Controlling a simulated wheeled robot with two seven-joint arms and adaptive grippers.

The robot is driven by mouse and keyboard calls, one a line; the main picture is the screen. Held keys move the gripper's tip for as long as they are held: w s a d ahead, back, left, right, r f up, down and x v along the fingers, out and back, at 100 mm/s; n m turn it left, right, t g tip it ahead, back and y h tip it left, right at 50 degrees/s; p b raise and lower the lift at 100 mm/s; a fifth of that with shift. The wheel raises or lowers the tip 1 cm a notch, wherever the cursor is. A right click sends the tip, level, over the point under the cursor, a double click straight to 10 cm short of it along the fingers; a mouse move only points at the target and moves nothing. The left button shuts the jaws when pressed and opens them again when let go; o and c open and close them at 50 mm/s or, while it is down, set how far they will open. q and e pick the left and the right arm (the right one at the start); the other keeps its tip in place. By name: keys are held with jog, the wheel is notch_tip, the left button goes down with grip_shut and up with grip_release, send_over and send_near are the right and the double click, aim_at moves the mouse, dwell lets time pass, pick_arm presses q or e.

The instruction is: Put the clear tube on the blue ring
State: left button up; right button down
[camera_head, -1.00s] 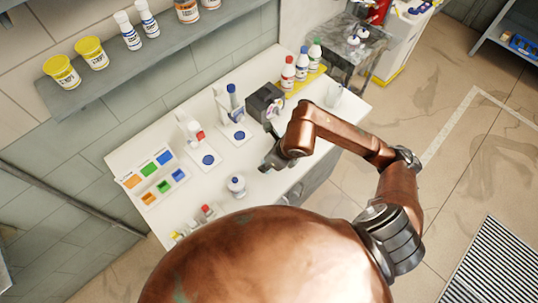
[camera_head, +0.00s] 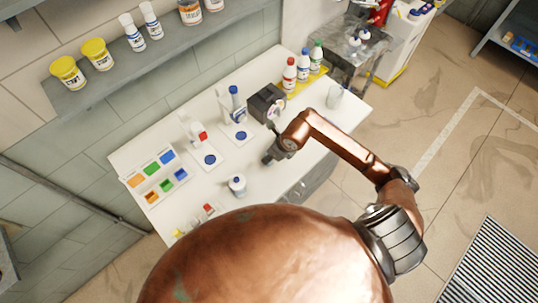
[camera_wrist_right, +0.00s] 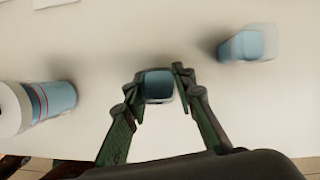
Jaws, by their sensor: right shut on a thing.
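My right gripper (camera_wrist_right: 157,78) has its fingers on both sides of a small, bluish, see-through piece with a dark rim, which I take for the clear tube (camera_wrist_right: 156,88). In the head view my right gripper (camera_head: 270,157) is low over the bench's right half, and my arm hides the held tube. Two flat blue rounds lie on pale cards: a left blue ring (camera_head: 210,160) and a right blue ring (camera_head: 241,135). I cannot tell which one the task names. Both are left of the gripper. My left gripper is out of view.
A black box (camera_head: 266,103) stands just behind my right gripper. A white jar (camera_head: 237,185) is left of it. A clear beaker (camera_head: 335,96) stands at the bench's right end. Several bottles stand on a yellow tray (camera_head: 303,80). Color trays (camera_head: 152,178) are at left.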

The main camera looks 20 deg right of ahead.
jog(key=shift+f, duration=0.1)
jog(key=c, duration=1.6)
grip_release()
